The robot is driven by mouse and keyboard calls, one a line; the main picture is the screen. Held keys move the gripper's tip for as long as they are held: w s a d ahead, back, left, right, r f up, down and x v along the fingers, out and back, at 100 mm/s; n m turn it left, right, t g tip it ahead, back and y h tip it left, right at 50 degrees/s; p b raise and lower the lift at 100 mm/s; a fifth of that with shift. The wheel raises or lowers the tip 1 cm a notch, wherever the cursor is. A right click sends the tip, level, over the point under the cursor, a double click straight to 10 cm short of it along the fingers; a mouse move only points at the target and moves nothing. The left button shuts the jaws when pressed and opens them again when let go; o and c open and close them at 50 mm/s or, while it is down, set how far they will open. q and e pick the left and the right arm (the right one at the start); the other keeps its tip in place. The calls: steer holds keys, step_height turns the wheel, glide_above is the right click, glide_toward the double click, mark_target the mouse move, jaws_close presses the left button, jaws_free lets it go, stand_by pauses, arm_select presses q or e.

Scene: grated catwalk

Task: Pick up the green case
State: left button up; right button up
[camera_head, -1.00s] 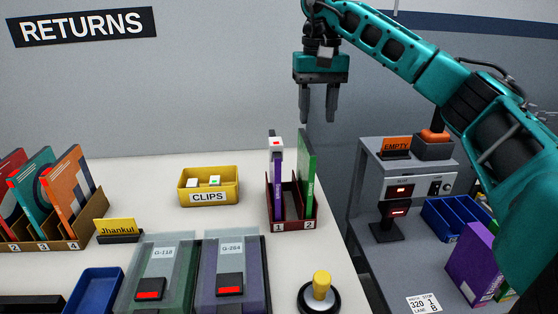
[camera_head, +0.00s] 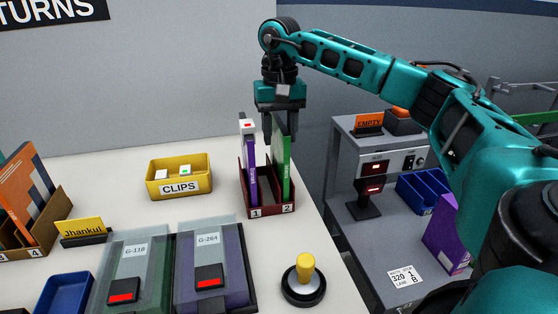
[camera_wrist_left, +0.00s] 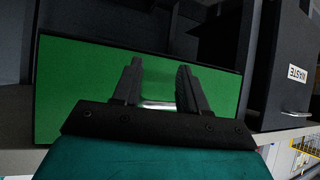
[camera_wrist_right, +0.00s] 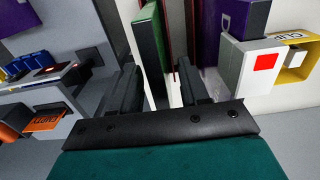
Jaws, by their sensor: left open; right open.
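The green case (camera_head: 284,170) stands upright in slot 2 of a small dark red rack (camera_head: 257,207), beside a purple case (camera_head: 250,165) in slot 1. My right gripper (camera_head: 281,135) is open, pointing down, with its fingers around the top of the green case. In the right wrist view the green case (camera_wrist_right: 149,50) shows between the spread fingers (camera_wrist_right: 157,80); whether they touch it I cannot tell. My left gripper (camera_wrist_left: 157,75) is open and empty, in front of a flat green surface in a dark frame. It is outside the head view.
A yellow CLIPS bin (camera_head: 180,187), two lidded trays (camera_head: 207,243) and a yellow-topped button (camera_head: 304,270) share the white table. A grey side bench (camera_head: 385,245) with devices and a blue bin (camera_head: 420,192) stands at right. A WASTE box (camera_wrist_left: 292,75) is beside my left gripper.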

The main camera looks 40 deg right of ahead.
mark_target(279, 159)
step_height(279, 159, down, 2)
steer(key=shift+f, duration=0.25)
jaws_close()
stand_by(0.3)
